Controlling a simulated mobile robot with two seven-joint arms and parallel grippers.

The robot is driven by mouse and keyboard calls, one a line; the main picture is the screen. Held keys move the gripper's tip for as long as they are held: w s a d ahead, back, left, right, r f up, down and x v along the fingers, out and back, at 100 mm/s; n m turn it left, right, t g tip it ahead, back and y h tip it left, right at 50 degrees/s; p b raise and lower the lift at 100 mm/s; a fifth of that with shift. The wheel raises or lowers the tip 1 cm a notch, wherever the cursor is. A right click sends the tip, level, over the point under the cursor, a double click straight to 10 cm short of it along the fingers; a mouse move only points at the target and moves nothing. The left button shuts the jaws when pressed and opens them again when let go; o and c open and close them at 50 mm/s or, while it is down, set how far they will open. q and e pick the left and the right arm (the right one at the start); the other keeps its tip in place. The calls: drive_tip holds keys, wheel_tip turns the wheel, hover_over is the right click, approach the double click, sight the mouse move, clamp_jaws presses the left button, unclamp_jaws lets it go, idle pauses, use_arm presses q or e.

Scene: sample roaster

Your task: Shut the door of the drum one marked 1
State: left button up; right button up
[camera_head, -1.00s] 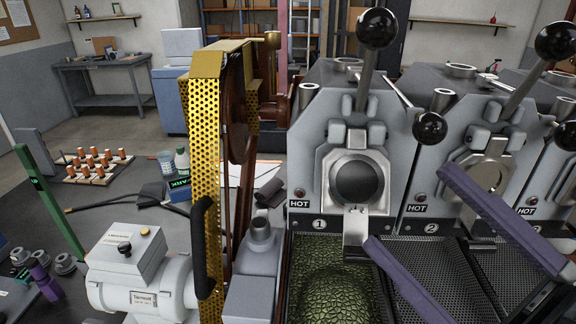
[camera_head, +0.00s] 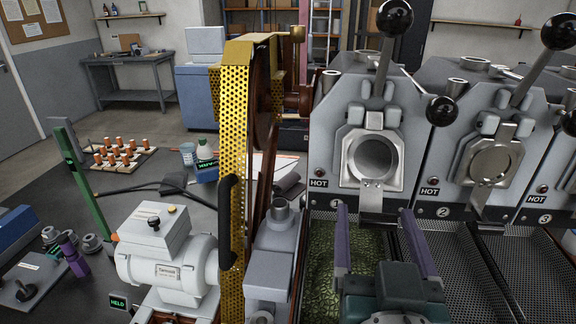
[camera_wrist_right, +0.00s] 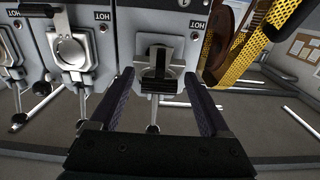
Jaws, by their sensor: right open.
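Drum one (camera_head: 327,150), a grey housing marked 1 and HOT, stands right of centre in the head view. Its round metal mouth (camera_head: 372,163) is open and I see into it. A bent metal plate (camera_head: 376,195) hangs below the mouth. A lever with a black ball knob (camera_head: 394,18) rises above it. My right gripper (camera_head: 374,210) is open and empty, its two purple fingers pointing at the drum front, below the mouth. In the right wrist view the open fingers (camera_wrist_right: 160,75) flank the drum's lower front. My left gripper is out of view.
Drum two (camera_head: 495,163), with a disc across its mouth, stands to the right. A second black knob (camera_head: 441,110) sticks out between the drums. A yellow perforated guard (camera_head: 232,150) stands close on the left. A tray with a green bumpy surface (camera_head: 322,265) lies below drum one.

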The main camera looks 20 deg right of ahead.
drive_tip(key=shift+x, duration=0.75)
clamp_jaws()
idle(0.4)
